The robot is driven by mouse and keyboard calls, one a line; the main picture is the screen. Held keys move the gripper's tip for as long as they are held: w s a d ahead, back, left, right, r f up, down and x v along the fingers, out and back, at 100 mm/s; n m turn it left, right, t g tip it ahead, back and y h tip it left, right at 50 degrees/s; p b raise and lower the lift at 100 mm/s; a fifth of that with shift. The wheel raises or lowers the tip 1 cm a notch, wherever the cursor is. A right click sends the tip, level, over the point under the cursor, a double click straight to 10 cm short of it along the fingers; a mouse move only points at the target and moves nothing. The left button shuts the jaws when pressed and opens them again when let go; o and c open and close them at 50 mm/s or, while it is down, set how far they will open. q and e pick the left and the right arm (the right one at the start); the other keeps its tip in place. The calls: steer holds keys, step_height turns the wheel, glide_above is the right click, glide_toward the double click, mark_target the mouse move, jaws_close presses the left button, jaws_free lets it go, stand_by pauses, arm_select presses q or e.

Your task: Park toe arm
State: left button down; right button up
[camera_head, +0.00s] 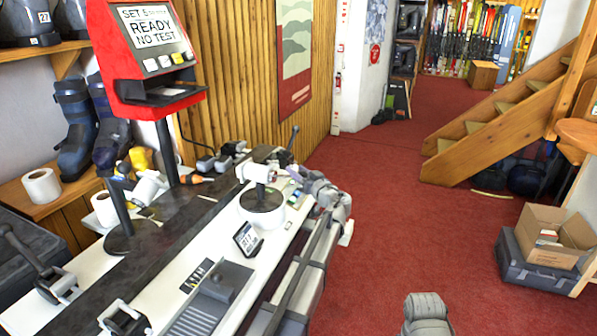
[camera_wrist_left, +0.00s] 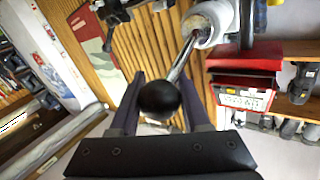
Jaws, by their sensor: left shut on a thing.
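The toe arm shows in the left wrist view as a metal rod (camera_wrist_left: 184,58) with a black ball knob (camera_wrist_left: 158,98), running to a white cylinder (camera_wrist_left: 209,22). My left gripper (camera_wrist_left: 160,88) has its two dark fingers on either side of the knob and is shut on it. In the head view my left gripper (camera_head: 283,160) is small, beside the white head (camera_head: 254,173) of a post on a round base (camera_head: 262,212). The knob is hard to make out there.
A red tester box (camera_head: 150,50) reading "READY NO TEST" stands on a post left of the bench. A second post (camera_head: 120,208) with a dark round base stands nearer. A small display (camera_head: 247,238) and clamps sit on the bench. Red carpet (camera_head: 410,190) is open to the right.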

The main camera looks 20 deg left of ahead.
arm_select(q)
steer(key=s+a+m+t+h, duration=0.2)
steer(key=s+a+m+h, duration=0.4)
steer(key=h, duration=0.6)
steer(key=s+a+m+t+h, duration=0.3)
steer(key=s+a+m+h, duration=0.2)
steer(key=s+m+h, duration=0.4)
steer(key=shift+s+a+m+t+h, duration=0.3)
steer(key=shift+s+a+m+h, duration=0.1)
steer(key=shift+m+h, duration=1.05)
steer(key=shift+w, duration=0.1)
steer(key=shift+c, duration=1.9)
jaws_free()
steer(key=shift+d, duration=0.1)
